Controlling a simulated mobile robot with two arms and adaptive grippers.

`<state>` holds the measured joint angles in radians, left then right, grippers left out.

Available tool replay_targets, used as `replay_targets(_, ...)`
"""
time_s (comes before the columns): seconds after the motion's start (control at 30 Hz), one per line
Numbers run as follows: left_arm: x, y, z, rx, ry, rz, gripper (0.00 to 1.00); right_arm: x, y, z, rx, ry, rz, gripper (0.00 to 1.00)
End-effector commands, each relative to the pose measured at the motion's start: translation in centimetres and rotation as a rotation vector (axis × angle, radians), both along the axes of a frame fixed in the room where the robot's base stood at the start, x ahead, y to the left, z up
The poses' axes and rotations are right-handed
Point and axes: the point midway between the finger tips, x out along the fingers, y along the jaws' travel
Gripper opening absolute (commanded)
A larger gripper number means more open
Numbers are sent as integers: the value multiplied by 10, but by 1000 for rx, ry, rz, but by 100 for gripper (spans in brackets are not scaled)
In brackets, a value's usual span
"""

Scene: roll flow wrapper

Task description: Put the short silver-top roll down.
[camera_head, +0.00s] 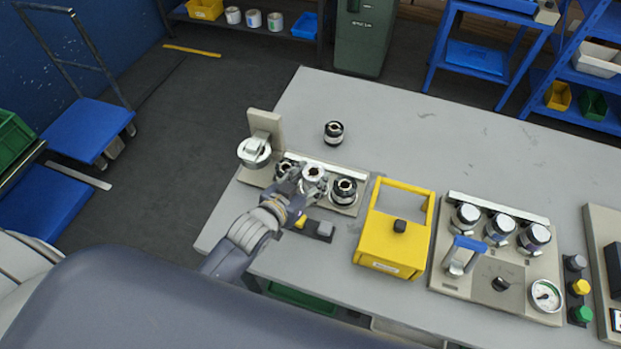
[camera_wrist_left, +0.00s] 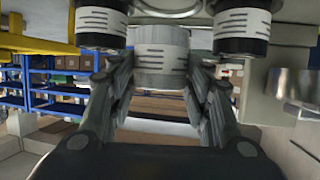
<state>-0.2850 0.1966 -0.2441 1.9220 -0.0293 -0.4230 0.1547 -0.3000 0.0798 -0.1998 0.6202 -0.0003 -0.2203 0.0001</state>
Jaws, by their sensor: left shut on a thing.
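My left gripper (camera_head: 310,186) is shut on the short silver-top roll (camera_head: 313,173). In the left wrist view the roll (camera_wrist_left: 162,55) sits between the two fingers (camera_wrist_left: 162,95), with a pale body and dark line marks. It is in line between two black-and-white rolls, one at left (camera_head: 283,166) and one at right (camera_head: 344,188), on a beige fixture (camera_head: 357,204) with a pale back rail. Whether the held roll touches the fixture is hidden by the gripper. My right gripper is not in view.
Another dark roll (camera_head: 333,132) stands alone behind the fixture. A post with a metal cylinder (camera_head: 254,151) is at left. A yellow box with a handle (camera_head: 394,240) stands right, then a station with several rolls and a gauge (camera_head: 545,295). The table's back is mostly clear.

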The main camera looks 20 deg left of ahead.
Motion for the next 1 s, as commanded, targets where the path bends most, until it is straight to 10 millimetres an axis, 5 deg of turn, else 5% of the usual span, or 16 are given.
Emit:
replay_targets(0.2,18,2,1,-1,-3,0,18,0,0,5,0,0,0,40)
replay_targets(0.43,15,2,-31,-1,1,0,18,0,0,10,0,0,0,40)
replay_targets(0.9,14,1,-40,-2,-1,-1,18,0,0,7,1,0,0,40)
replay_targets(0.93,14,1,-40,-1,0,-1,52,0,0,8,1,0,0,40)
replay_targets(1.0,14,1,-39,-1,0,-1,54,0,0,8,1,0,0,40)
